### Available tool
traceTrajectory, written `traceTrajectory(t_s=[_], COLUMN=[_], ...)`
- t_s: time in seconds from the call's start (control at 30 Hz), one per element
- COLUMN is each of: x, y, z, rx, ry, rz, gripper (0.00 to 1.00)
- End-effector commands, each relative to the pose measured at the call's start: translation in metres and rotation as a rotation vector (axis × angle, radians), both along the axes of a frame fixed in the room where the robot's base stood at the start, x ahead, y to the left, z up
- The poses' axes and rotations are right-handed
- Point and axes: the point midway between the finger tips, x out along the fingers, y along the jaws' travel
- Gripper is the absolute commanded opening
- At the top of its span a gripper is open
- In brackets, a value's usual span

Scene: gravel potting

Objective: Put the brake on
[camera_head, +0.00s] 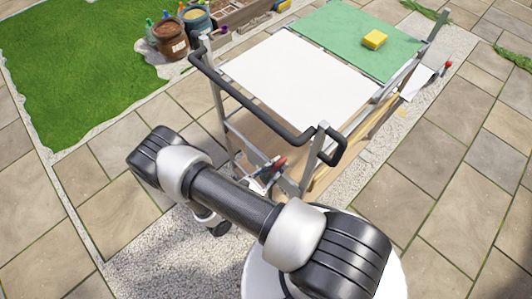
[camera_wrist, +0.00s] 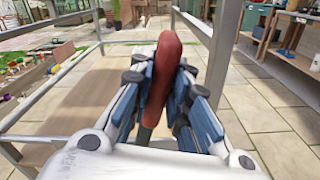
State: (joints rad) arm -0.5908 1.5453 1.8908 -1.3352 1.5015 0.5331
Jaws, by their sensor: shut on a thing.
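The cart has a grey metal frame (camera_head: 316,160) with a black push handle (camera_head: 248,100) at its near end. A red brake lever (camera_wrist: 166,70) stands upright in the middle of the wrist view. My gripper (camera_wrist: 168,92) is shut on it, with blue finger pads on both sides of the red grip. In the head view my gripper (camera_head: 268,172) is small and partly hidden behind my arm, low by the cart's near end. The lever's lower end and its mount are hidden by my gripper in the wrist view.
Brown pots (camera_head: 170,38) stand at the upper left beside the lawn (camera_head: 75,65). Cart posts (camera_wrist: 225,45) flank my gripper closely.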

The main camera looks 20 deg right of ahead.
Motion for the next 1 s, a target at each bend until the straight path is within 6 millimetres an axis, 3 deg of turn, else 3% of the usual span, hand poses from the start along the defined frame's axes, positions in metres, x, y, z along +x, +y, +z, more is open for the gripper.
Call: traceTrajectory(t_s=[0.2,0.4,1.0], x=[-0.03,-0.046,-0.056], y=[-0.009,-0.015,-0.018], z=[-0.012,-0.021,-0.028], rx=[0.049,0.081,0.107], ry=[-0.135,-0.222,-0.277], rz=[0.006,0.005,0.0], gripper=[0.0,0.0,0.0])
